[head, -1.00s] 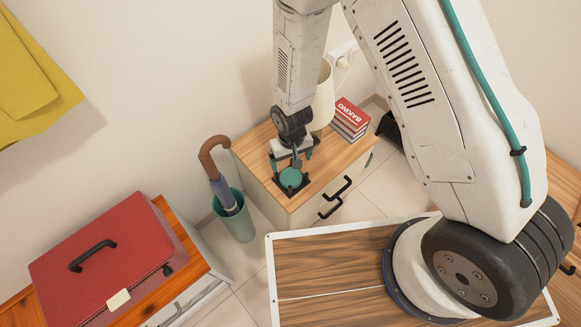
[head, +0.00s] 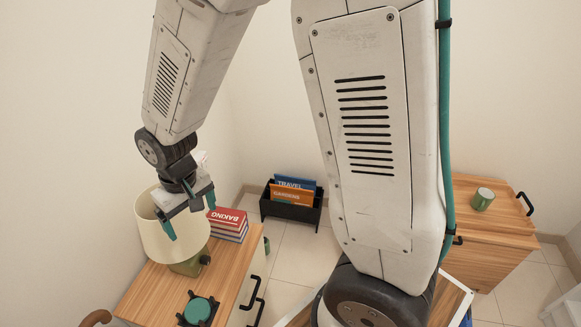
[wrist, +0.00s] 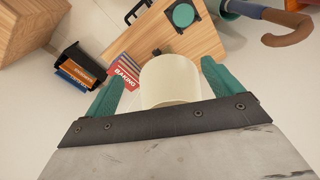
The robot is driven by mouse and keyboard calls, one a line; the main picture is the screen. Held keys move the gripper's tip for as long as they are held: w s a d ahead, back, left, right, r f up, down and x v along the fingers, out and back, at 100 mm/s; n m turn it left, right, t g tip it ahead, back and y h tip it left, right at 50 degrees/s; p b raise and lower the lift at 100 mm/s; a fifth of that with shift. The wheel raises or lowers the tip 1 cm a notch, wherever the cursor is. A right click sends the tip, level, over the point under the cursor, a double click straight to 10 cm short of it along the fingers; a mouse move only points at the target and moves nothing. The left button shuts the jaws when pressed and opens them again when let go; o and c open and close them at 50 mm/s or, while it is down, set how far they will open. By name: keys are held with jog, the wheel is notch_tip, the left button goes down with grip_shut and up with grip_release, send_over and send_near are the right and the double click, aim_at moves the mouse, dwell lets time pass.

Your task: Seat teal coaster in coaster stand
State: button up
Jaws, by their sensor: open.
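The teal coaster (head: 197,309) lies in the black coaster stand (head: 183,318) on the wooden cabinet top, near its front. It appears level inside the stand's corner posts. In the wrist view the teal coaster (wrist: 183,15) sits within the dark stand at the top. My gripper (head: 191,223) is open and empty, raised well above the cabinet in front of the lamp shade. In the wrist view its teal fingers (wrist: 165,82) are spread wide with nothing held between them.
A cream lamp (head: 160,228) and a stack of books (head: 228,224) stand on the cabinet (head: 150,285). A black magazine rack (head: 291,208) stands on the tiled floor. A green mug (head: 483,199) is on another cabinet at right. An umbrella handle (head: 97,318) shows at lower left.

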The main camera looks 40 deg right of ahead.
jog(key=s+d+r+m, duration=0.1)
jog(key=s+d+r, duration=0.3)
jog(key=r, duration=0.3)
jog(key=s+d+r, duration=0.4)
jog(key=r, duration=0.2)
jog(key=s+d+r, duration=0.2)
jog(key=s+r, duration=0.1)
jog(key=s, duration=0.3)
jog(key=s+d+r+m, duration=0.1)
jog(key=s+r, duration=0.2)
jog(key=s, duration=0.3)
jog(key=shift+s+d+r+t, duration=0.2)
jog(key=shift+d+r+t, duration=0.1)
jog(key=shift+d, duration=0.1)
